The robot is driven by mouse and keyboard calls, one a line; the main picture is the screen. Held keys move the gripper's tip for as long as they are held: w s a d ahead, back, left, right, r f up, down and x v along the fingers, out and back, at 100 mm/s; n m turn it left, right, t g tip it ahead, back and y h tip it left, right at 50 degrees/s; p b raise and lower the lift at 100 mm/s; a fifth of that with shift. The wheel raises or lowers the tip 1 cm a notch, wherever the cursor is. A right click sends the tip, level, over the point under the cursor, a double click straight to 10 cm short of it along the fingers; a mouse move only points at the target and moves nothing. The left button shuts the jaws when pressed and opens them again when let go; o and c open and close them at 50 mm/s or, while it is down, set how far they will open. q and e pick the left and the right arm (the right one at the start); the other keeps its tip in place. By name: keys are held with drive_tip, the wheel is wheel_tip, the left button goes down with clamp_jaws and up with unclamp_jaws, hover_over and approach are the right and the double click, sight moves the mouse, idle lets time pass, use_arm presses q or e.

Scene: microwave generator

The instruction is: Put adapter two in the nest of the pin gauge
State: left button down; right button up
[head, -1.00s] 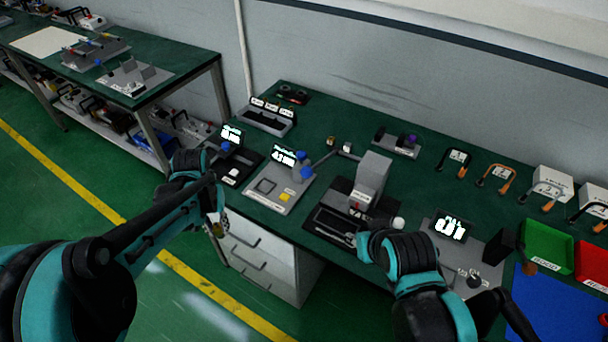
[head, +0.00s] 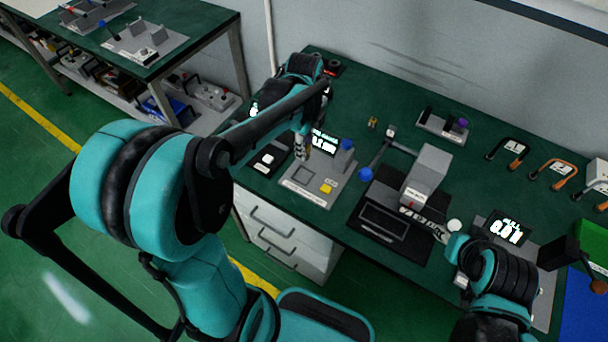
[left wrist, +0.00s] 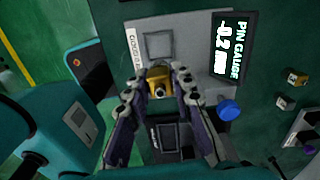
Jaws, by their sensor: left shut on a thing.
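The pin gauge (head: 296,190) is a grey plate with a square frame, a lit display and a blue knob. Its display (left wrist: 232,50) reads about -0.2 in the left wrist view. My left gripper (head: 303,150) is over the gauge's far left part. In the left wrist view, my left gripper (left wrist: 158,84) is shut on a small brass adapter (left wrist: 158,80), which appears just below the grey square (left wrist: 158,45). I cannot tell its height above the plate or read a number on it. My right gripper (head: 438,231) is small and partly hidden beside the black fixture.
A black fixture with a grey block (head: 428,175) stands right of the gauge. Small brass pieces (left wrist: 298,77) lie on the green bench behind. A second display (head: 503,228) stands near my right arm. Open bench lies behind the gauge.

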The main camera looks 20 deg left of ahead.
use_arm(q)
drive_tip(key=shift+a+m, duration=0.15)
drive_tip(key=shift+m, duration=0.15)
wheel_tip(320, 180, down, 9)
drive_tip(key=b, duration=0.4)
drive_tip(key=shift+f, duration=0.45)
drive_tip(key=shift+f, duration=0.15)
drive_tip(key=c, duration=1.3)
unclamp_jaws()
